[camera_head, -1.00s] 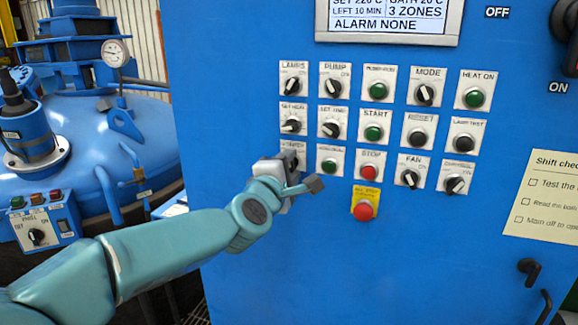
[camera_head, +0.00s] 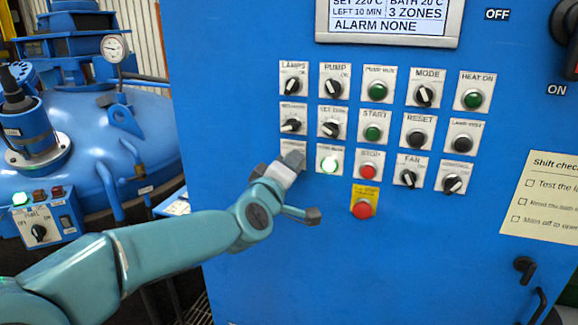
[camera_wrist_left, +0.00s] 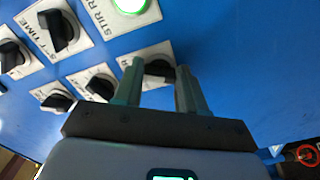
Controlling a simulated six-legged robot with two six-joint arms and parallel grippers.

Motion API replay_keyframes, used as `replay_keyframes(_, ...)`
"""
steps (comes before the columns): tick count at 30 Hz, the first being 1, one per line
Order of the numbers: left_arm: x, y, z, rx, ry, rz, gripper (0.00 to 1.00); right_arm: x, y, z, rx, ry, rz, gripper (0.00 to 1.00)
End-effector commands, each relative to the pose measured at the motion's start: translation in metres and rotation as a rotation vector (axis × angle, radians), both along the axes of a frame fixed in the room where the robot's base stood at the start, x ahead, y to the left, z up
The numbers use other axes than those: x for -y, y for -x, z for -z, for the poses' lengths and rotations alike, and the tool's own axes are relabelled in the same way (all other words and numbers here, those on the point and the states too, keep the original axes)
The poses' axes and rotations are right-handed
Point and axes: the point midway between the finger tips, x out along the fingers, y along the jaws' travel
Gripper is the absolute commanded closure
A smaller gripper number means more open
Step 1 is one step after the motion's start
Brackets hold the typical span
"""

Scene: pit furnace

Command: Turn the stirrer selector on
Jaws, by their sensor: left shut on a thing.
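The stirrer selector is a black knob (camera_wrist_left: 158,68) on a white plate in the left column, third row of the blue panel. My left gripper (camera_wrist_left: 159,82) is shut on this knob, with one finger on each side of it in the left wrist view. In the head view my left gripper (camera_head: 289,163) covers the knob, and only the upper part of its plate (camera_head: 293,147) shows. The stir run lamp (camera_head: 329,165) just right of it glows green, and it also shows lit in the left wrist view (camera_wrist_left: 130,4). My right gripper is not in view.
Other selectors and buttons surround it, including the red stop button (camera_head: 367,171) and the emergency stop (camera_head: 362,209) on a yellow plate. A display (camera_head: 388,20) above reads ALARM NONE. A blue vessel (camera_head: 125,140) stands at the left.

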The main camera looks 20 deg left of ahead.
Motion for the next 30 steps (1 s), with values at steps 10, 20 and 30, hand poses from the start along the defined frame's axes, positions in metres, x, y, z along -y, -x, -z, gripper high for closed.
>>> replay_keyframes(10, 0.0004, -0.0001, 0.0019, -0.003, -0.028, 0.001, 0.90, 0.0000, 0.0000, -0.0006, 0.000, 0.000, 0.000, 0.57)
replay_keyframes(20, 0.0004, -0.0001, 0.0016, -0.002, -0.028, 0.002, 0.34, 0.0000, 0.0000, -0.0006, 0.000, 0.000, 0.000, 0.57)
replay_keyframes(30, -0.0003, 0.0051, 0.0004, 0.002, -0.026, 0.000, 0.34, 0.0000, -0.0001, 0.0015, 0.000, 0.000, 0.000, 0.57)
